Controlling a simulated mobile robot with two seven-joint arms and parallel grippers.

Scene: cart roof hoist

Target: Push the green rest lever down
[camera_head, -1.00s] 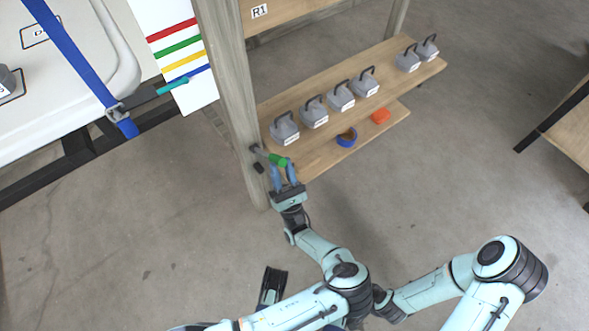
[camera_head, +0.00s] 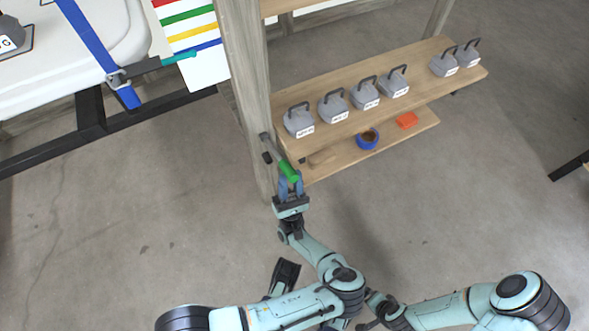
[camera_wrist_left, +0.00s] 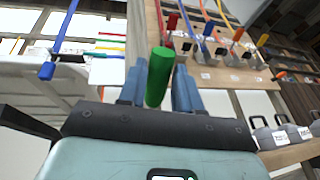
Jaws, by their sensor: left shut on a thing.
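The green rest lever (camera_head: 289,171) is on the side of the wooden post, its grey arm running from a pivot on the post down and to the right to the green grip. In the left wrist view the green cylindrical grip (camera_wrist_left: 160,76) stands between the two blue fingers. My left gripper (camera_head: 291,184) is shut on this grip, low beside the post. A dark part of my own body, perhaps the right gripper (camera_head: 285,274), shows below it; its fingers cannot be made out.
The wooden post (camera_head: 247,95) stands just left of the lever. A shelf (camera_head: 425,85) to the right holds several grey weights; a lower board carries a blue ring (camera_head: 367,139) and an orange block (camera_head: 407,120). A white cart roof (camera_head: 75,50) with a blue strap is at upper left. The floor in front is clear.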

